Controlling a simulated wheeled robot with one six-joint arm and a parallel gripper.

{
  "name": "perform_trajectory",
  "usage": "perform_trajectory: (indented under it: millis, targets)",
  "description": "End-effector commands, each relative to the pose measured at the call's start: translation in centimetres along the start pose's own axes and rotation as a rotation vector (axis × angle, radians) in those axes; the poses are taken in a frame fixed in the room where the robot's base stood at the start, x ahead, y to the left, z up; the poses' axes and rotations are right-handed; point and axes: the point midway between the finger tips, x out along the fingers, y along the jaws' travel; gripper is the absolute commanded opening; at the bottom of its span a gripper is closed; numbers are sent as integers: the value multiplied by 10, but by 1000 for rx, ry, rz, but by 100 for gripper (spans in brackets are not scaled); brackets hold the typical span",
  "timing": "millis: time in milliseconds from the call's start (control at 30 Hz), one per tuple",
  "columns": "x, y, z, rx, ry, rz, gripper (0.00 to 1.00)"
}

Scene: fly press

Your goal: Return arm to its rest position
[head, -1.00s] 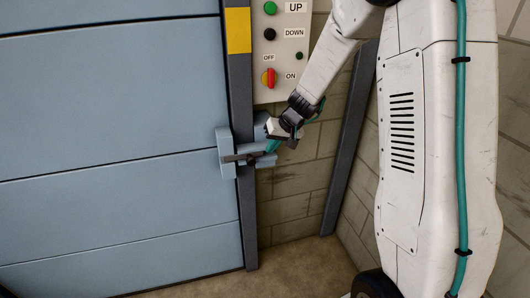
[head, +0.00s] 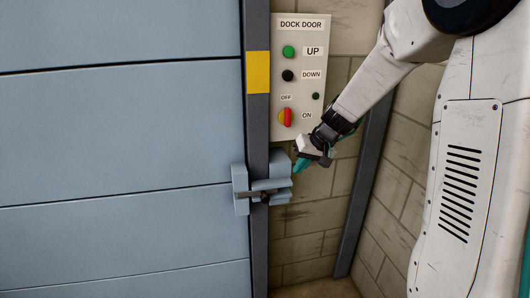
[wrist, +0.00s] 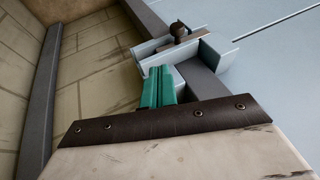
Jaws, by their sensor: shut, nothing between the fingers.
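My gripper (head: 301,165) has teal fingers, shut and empty. It hangs just right of the grey-blue door latch (head: 241,190), at the height of the latch's upper part. My arm slopes down to it from the upper right. In the wrist view the teal fingers (wrist: 158,88) are together and point toward the latch (wrist: 158,55), which lies beyond them. I cannot tell how wide the gap is. The latch has blocks on the door and the post, with a dark handle (head: 264,197) between them.
The blue-grey dock door (head: 120,130) fills the left. A dark post (head: 257,120) with a yellow patch edges it. Brick wall and another dark post (head: 362,190) stand right.

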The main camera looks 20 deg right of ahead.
Motion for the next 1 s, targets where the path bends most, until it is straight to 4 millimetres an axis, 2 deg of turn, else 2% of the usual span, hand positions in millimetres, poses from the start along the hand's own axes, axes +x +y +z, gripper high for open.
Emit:
perform_trajectory:
  millis: [167, 233, 300, 367, 700, 900, 1000]
  targets:
    - [0, -1, 1, 26, -5, -4, 0]
    - [1, -3, 10, 61, -40, -12, 0]
    - [3, -4, 33, 102, -115, -17, 0]
    - [-6, -10, 56, 124, -176, -10, 0]
    - [-91, -61, 172, 98, -384, 120, 0]
    - [-142, -74, 240, 33, -417, 246, 0]
    - [-161, -77, 266, -12, -402, 299, 0]
